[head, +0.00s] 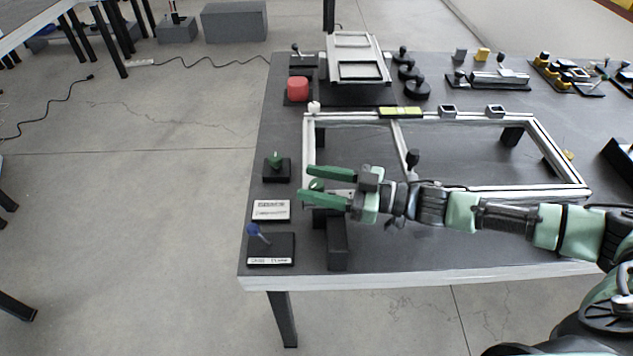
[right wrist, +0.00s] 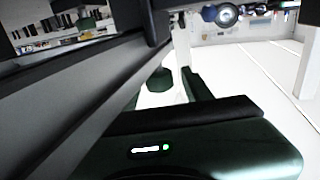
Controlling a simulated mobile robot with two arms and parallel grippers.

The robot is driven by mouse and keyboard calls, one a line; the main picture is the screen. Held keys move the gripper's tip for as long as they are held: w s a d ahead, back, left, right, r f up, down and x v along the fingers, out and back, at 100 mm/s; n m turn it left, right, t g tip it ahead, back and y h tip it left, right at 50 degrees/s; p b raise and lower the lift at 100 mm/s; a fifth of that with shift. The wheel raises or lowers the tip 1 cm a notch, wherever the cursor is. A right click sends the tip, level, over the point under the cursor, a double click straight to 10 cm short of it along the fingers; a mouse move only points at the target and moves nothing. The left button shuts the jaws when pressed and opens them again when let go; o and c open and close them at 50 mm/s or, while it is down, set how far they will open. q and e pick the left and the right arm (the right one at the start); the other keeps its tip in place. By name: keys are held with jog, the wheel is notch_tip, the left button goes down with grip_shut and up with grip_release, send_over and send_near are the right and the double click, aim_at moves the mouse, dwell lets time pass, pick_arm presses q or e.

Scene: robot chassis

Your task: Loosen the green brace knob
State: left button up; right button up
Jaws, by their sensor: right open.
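A small green knob (head: 317,184) shows at the front left corner of the pale rectangular frame (head: 308,145), between the two green fingers of my right gripper (head: 306,184). The fingers are open, one on each side of it, pointing left; I cannot tell whether they touch it. In the right wrist view a dark green cylinder (right wrist: 160,80) stands between the finger ends, with a gap showing around it. A second green knob (head: 275,159) sits on a black block left of the frame. My left gripper is out of view.
A blue-handled lever (head: 257,231) on a black base and a white label plate (head: 271,210) lie near the front left table edge. A red knob (head: 297,88) stands behind the frame. Clamps and small fixtures line the back right of the dark table (head: 375,252).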

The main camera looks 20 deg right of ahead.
jog(key=b+v, duration=0.1)
jog(key=v, duration=0.5)
jog(key=shift+s+d+f, duration=0.1)
jog(key=shift+s+d, duration=0.1)
jog(key=shift+d, duration=0.15)
jog(key=shift+s+d, duration=0.25)
jog(key=shift+d, duration=0.2)
